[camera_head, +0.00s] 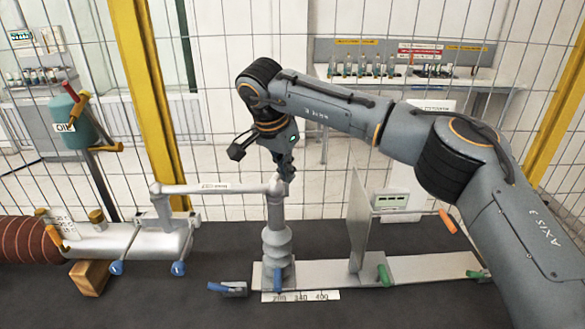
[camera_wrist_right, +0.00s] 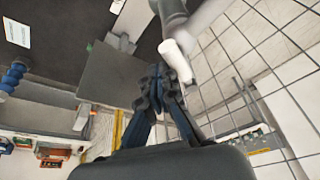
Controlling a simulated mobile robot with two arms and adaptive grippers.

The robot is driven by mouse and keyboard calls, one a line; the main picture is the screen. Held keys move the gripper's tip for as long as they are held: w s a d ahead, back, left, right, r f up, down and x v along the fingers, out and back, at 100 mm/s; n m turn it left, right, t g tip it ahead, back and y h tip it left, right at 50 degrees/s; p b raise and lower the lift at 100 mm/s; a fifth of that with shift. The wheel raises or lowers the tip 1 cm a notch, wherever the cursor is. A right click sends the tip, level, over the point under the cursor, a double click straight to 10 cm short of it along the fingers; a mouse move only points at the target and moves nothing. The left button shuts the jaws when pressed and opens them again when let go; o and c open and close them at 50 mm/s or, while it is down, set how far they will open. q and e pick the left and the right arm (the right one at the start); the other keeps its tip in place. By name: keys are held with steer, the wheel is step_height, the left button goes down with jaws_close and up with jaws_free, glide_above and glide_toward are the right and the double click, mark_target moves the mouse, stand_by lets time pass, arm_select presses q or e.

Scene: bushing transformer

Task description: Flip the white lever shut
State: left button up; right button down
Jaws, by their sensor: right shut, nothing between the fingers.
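The white lever (camera_head: 218,187) lies about level in the head view. It runs from a post on a light grey block (camera_head: 140,241) at left to the top of the ribbed grey bushing (camera_head: 276,238). Its right end meets the bushing's top, but I cannot tell how firmly it sits there. My right gripper (camera_head: 288,174) is shut and empty, pointing down just above and right of that end. In the right wrist view the shut fingertips (camera_wrist_right: 158,84) are close beside a white rounded end (camera_wrist_right: 176,60); contact is unclear. My left gripper is out of view.
A thin upright grey plate (camera_head: 359,222) stands right of the bushing on a light base rail (camera_head: 430,268). Blue and green clamp handles lie along the front. A brown ribbed hose (camera_head: 28,241) is at far left. Wire mesh fencing and yellow posts (camera_head: 150,100) stand behind.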

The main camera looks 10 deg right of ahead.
steer(key=shift+a+r+m, duration=0.1)
steer(key=shift+a+m, duration=0.2)
steer(key=shift+m, duration=0.6)
steer(key=shift+a+p, duration=0.1)
steer(key=shift+p, duration=0.2)
